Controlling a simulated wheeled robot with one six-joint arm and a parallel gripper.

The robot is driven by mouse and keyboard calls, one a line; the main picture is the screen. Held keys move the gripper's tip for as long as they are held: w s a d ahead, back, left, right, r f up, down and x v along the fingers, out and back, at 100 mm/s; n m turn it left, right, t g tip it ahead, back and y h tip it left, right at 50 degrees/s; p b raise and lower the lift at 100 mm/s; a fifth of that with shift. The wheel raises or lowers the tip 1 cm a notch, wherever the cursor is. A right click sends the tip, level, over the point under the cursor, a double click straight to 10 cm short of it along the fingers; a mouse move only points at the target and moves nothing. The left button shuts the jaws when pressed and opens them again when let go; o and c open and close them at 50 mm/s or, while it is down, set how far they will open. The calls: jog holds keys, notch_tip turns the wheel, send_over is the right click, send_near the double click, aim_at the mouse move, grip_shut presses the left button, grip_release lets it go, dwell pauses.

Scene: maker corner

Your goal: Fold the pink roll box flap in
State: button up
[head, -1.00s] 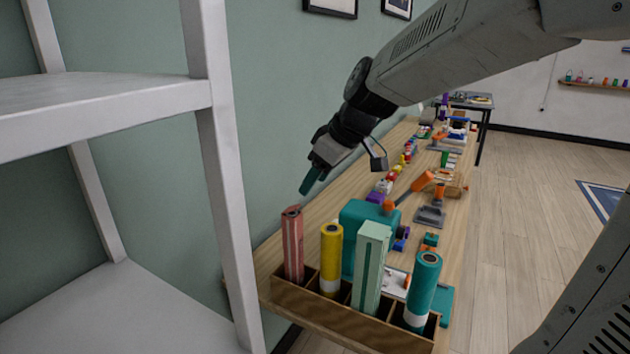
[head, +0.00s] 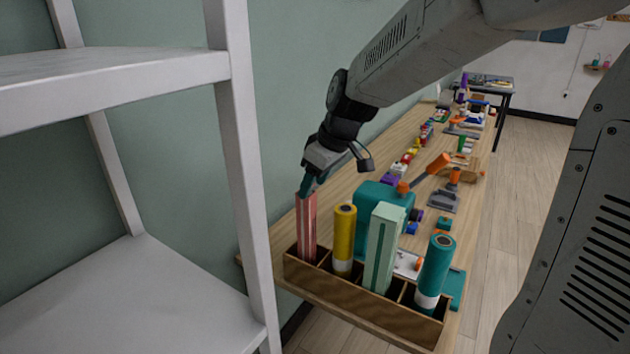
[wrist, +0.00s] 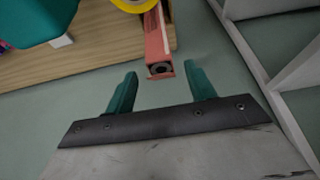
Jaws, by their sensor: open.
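The pink roll box (head: 307,229) stands upright in the leftmost compartment of the wooden rack (head: 362,303). My gripper (head: 308,186) is at its top end in the head view, where the fingers hide part of the top. In the wrist view, my gripper (wrist: 161,86) is open, with its teal fingers apart. The box (wrist: 156,45) lies beyond the fingertips, about midway between them, and its end shows a dark round opening. A thin pink flap (wrist: 160,76) seems to stick out at the near edge of that end. I see no contact between fingers and box.
A yellow roll (head: 344,240), a pale green box (head: 383,248) and a teal roll (head: 435,272) stand in the rack's other compartments. A teal case (head: 381,205) sits behind. White shelving (head: 243,170) stands close on the left, beside the green wall.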

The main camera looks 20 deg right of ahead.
jog(key=shift+c, duration=0.3)
jog(key=c, duration=0.9)
jog(key=shift+s+d+f+t+y, duration=0.15)
jog(key=shift+f+t+y, duration=0.15)
jog(key=shift+t+y, duration=0.25)
jog(key=shift+c, duration=0.2)
jog(key=o, duration=1)
jog(key=shift+r, duration=0.1)
jog(key=v, duration=0.7)
jog(key=shift+s+r, duration=0.25)
